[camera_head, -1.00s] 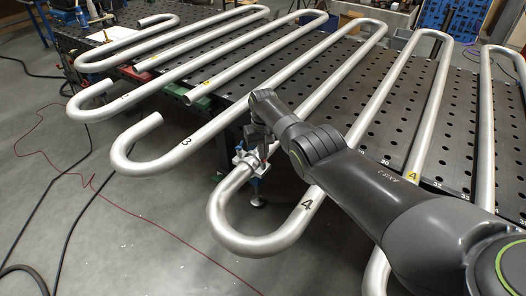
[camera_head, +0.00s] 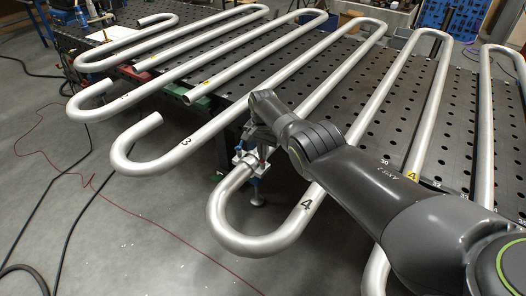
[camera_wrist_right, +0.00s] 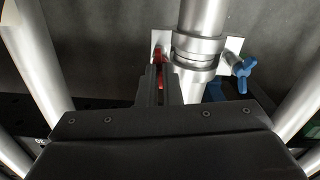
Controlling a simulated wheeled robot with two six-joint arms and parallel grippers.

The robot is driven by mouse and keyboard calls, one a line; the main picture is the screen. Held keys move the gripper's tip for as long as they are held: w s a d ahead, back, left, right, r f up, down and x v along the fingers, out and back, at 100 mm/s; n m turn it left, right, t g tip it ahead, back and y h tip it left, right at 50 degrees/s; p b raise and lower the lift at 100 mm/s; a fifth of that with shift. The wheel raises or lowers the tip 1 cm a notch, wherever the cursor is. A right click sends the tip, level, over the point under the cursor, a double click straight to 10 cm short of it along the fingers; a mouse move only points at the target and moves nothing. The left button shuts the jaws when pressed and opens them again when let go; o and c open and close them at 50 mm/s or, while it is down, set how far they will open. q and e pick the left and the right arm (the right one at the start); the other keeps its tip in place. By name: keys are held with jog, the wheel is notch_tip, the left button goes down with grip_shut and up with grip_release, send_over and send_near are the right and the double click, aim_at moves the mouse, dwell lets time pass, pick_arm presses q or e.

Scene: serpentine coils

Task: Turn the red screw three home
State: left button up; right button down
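The red screw (camera_wrist_right: 159,54) shows in the right wrist view at the left side of a clamp (camera_wrist_right: 197,65) around a steel pipe. My right gripper (camera_wrist_right: 159,80) is at the screw, its narrow fingers close together with red showing between them. In the head view my right gripper (camera_head: 258,137) is above the clamp (camera_head: 245,160) near the pipe bend marked 4. The screw is mostly hidden there by the gripper and clamp, so its depth cannot be told. My left gripper is out of view.
A blue wing screw (camera_wrist_right: 243,72) sits on the clamp's other side. Several bent steel pipes (camera_head: 420,100) lie across the dark perforated table (camera_head: 345,105). Pipe bends overhang its front edge. A red cable (camera_head: 190,240) lies on the open grey floor.

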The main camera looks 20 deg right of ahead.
jog(key=shift+w+r, duration=0.2)
jog(key=shift+r, duration=0.1)
jog(key=c, duration=1.9)
grip_release()
jog(key=shift+o, duration=1.4)
jog(key=shift+s+a, duration=0.1)
jog(key=shift+s, duration=0.1)
jog(key=shift+f, duration=0.15)
